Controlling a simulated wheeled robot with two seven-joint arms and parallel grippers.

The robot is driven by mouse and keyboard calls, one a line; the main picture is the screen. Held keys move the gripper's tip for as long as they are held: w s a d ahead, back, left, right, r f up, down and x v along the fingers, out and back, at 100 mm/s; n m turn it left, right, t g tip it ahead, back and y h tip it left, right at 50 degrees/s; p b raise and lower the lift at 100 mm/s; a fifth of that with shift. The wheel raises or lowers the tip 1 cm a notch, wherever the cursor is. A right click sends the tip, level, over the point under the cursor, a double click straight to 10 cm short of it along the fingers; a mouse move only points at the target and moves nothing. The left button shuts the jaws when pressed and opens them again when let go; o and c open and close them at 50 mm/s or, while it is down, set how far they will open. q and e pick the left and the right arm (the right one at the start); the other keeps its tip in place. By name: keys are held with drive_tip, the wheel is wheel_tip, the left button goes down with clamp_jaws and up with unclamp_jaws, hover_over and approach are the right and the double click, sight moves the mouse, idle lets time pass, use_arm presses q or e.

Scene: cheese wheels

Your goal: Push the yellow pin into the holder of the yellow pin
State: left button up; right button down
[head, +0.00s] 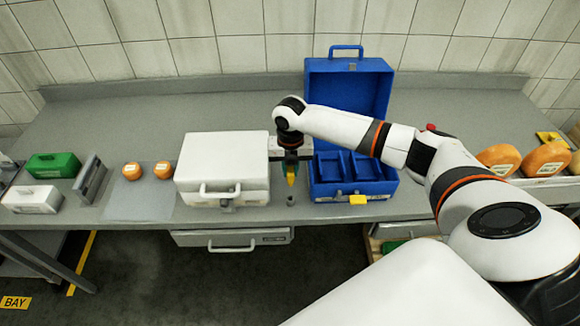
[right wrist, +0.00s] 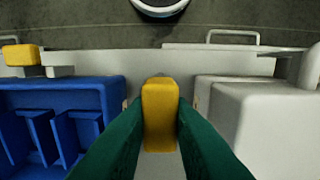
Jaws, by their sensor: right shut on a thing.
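My right gripper (head: 290,165) points down between the white case and the blue case, above the front of the bench. Its green fingers are shut on the yellow pin (head: 291,180). In the right wrist view the yellow pin (right wrist: 160,115) stands between the two fingers (right wrist: 160,135). A small grey post (head: 290,199), perhaps the pin's holder, stands on the bench just below the pin in the head view. In the right wrist view the pin hides most of what lies behind it. My left gripper is not in view.
The closed white case (head: 222,160) stands left of the gripper. The open blue case (head: 350,185) stands right, with a yellow block (head: 358,199) at its front. Orange cheese wheels (head: 132,171) lie left, and larger ones (head: 545,160) lie right. The bench's back left is clear.

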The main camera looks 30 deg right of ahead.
sight(290, 185)
drive_tip(key=shift+r, duration=0.1)
drive_tip(key=shift+f+b, duration=1.7)
drive_tip(key=shift+f, duration=1.25)
drive_tip(key=shift+p, duration=0.65)
drive_tip(key=shift+f+b, duration=1.35)
drive_tip(key=shift+f, duration=0.7)
drive_tip(key=c, duration=1.2)
unclamp_jaws()
drive_tip(key=shift+r, duration=0.1)
wheel_tip(290, 185, up, 12)
drive_tip(key=b, duration=0.2)
drive_tip(key=shift+b, duration=0.3)
